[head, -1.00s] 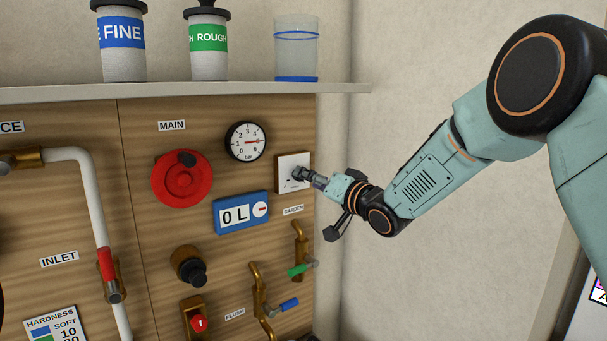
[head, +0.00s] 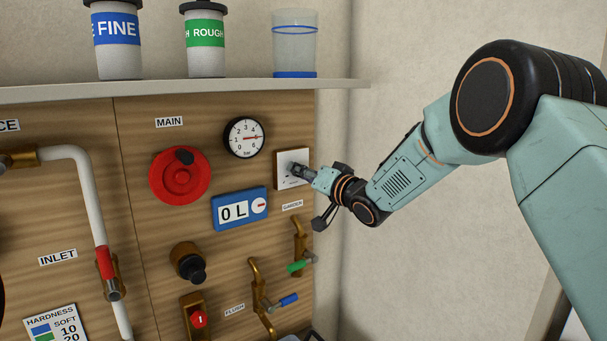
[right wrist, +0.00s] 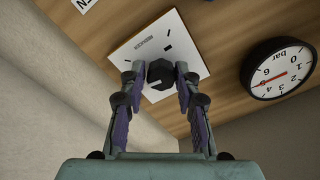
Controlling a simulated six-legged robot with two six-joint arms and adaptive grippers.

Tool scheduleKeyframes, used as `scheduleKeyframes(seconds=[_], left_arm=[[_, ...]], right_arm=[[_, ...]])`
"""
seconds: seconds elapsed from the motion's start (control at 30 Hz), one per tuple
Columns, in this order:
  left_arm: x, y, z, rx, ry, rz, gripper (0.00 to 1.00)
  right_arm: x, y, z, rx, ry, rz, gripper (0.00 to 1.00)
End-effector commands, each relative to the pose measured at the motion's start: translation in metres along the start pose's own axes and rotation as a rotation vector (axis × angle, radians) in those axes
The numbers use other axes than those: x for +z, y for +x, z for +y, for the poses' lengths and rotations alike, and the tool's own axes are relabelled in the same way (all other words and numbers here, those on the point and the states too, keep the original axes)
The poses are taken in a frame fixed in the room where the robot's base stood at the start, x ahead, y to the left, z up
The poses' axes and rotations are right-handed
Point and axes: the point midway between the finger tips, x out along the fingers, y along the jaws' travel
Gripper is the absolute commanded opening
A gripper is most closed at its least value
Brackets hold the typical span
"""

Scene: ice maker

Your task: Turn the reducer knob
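The reducer knob (right wrist: 160,73) is a black knob on a white square plate marked REDUCER, seen close in the right wrist view. In the head view the plate (head: 293,158) is on the right of the wooden panel, below and right of the pressure gauge. My right gripper (right wrist: 160,70) has one fingertip on each side of the knob, and both appear to touch it. In the head view my right gripper (head: 300,171) covers the knob. My left gripper is not in view.
The round pressure gauge (head: 244,137) has its needle near 5. A red MAIN wheel (head: 180,175), a blue meter (head: 240,209) and the green-handled GARDEN valve (head: 300,265) are nearby. A shelf (head: 200,92) with containers is above. Bare wall is at right.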

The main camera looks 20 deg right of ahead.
Motion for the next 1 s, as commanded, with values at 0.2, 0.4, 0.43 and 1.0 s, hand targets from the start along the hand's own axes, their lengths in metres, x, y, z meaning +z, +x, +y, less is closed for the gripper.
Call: scheduleKeyframes(seconds=[0.2, 0.4, 0.43, 1.0], left_arm=[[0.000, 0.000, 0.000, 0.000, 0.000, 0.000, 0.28], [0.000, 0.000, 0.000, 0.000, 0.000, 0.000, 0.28], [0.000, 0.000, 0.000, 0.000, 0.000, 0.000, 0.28], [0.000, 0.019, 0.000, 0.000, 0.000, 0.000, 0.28]], right_arm=[[0.000, 0.000, 0.001, 0.003, 0.002, 0.000, 0.08], [0.001, 0.000, 0.001, 0.003, 0.001, -0.001, 0.00], [0.001, -0.001, 0.001, 0.003, 0.000, -0.001, 0.00], [0.003, -0.001, 0.003, 0.003, -0.307, -0.001, 0.00]])
